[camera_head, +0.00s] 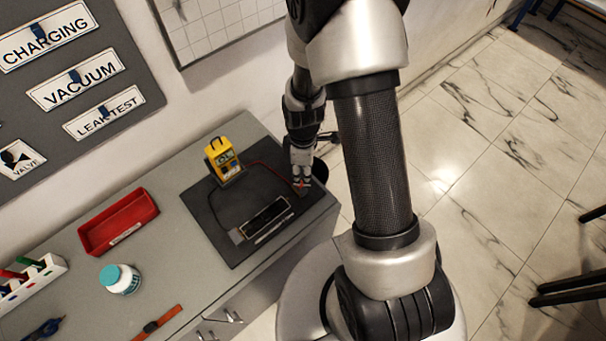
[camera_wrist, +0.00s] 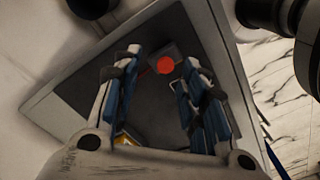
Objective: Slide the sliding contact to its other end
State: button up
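My gripper (camera_wrist: 163,62) is open, its two blue-padded fingers apart with nothing held between them. Past the fingertips, a round red knob or button (camera_wrist: 165,65) on a dark grey block (camera_wrist: 162,52) shows in the gap. In the head view, my gripper (camera_head: 301,172) points down over the right corner of a black board (camera_head: 222,212), with a bit of red (camera_head: 300,184) just below it. A long dark device with a pale frame (camera_head: 264,215) lies at the board's front. I cannot tell for certain which part is the sliding contact.
A yellow meter (camera_head: 221,155) stands at the board's back, with a red lead (camera_head: 262,164) running right. A red tray (camera_head: 119,222), a white jar with a teal lid (camera_head: 119,278) and an orange-brown strap (camera_head: 156,324) are on the grey bench to the left.

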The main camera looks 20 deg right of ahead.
notch_tip(320, 180, up, 8)
dwell(0.7)
notch_tip(320, 180, up, 6)
jog(key=m+t, duration=0.1)
jog(key=m, duration=0.1)
send_over(302, 183)
jog(key=s+a+r+m+t+b, duration=0.15)
jog(key=s+r+m, duration=0.3)
jog(key=r, duration=0.45)
jog(key=s+a+r+m+t, duration=0.1)
jog(key=s+r+m+t, duration=0.1)
jog(key=s+r+m, duration=0.4)
jog(key=s+b, duration=0.1)
jog(key=s, duration=0.4)
jog(key=shift+a+r, duration=0.25)
jog(key=shift+r, duration=0.05)
dwell(3.8)
